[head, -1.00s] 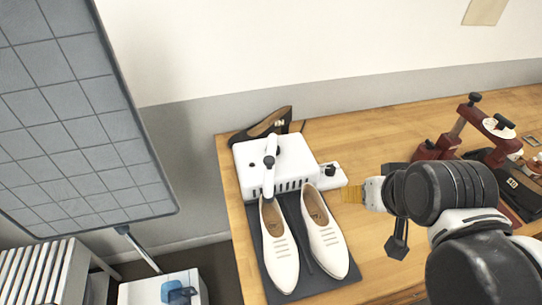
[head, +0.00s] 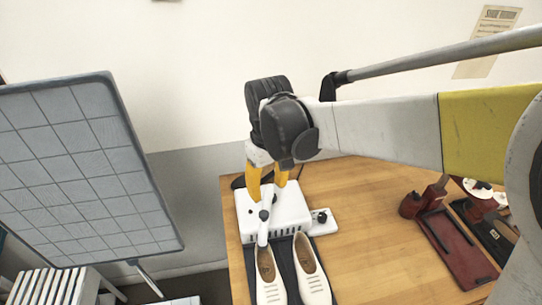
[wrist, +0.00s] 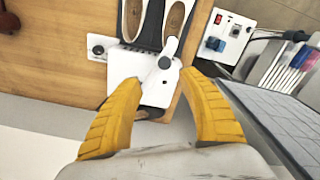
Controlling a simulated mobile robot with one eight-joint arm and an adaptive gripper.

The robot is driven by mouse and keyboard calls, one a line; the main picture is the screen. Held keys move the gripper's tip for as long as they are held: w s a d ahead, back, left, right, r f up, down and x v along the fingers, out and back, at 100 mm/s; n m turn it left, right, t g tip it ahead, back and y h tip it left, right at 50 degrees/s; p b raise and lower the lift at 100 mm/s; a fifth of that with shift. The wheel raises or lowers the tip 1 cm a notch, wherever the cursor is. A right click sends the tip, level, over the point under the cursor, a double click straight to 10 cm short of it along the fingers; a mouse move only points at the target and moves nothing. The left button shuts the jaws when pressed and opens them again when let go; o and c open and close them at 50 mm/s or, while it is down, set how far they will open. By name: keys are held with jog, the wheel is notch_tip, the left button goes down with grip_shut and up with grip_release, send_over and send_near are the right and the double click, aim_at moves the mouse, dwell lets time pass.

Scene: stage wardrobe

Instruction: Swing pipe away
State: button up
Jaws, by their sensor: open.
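The pipe is a short white swivelling arm (head: 263,229) with a dark round pivot, on top of a white box-shaped unit (head: 294,215) on the wooden table. It points toward the pair of white shoes in front. My gripper (head: 266,181) has yellow fingers and is open above the back of the unit. The fingers are on either side of the pipe's rear part; I cannot tell whether they touch it.
White shoes (head: 313,283) stand on a dark mat in front of the unit. A small white side block with a knob (head: 322,217) adjoins its right. A gridded grey panel (head: 80,170) stands at left. Red stands and a tray (head: 458,248) are at right. The table between is clear.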

aim_at(264, 213)
jog(key=f, duration=0.3)
jog(key=f+b, duration=0.1)
jog(key=f, duration=0.3)
jog(key=a+f+b, duration=0.1)
jog(key=f, duration=0.3)
jog(key=shift+w+a+f, duration=0.1)
grip_shut()
